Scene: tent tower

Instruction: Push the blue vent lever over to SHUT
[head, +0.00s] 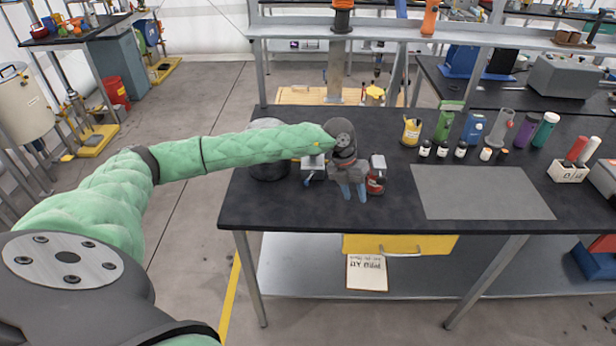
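My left gripper (352,194) hangs over the left part of the black bench (290,205), fingers pointing down. Its two blue-grey fingertips show slightly apart, with nothing seen between them. I cannot make out a blue vent lever or a SHUT mark; the gripper and my green-sleeved arm cover part of the bench there. A small silver part (312,168) shows just left of the gripper. A red and dark jar-like thing with a silver top (377,182) stands close on its right. My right gripper is not in view.
A dark round pot (268,165) stands behind my forearm. A grey mat (480,192) lies bare to the right. Several small bottles (442,149), a yellow container (411,132) and a blue item (473,128) stand behind it. A raised shelf (380,33) spans the back.

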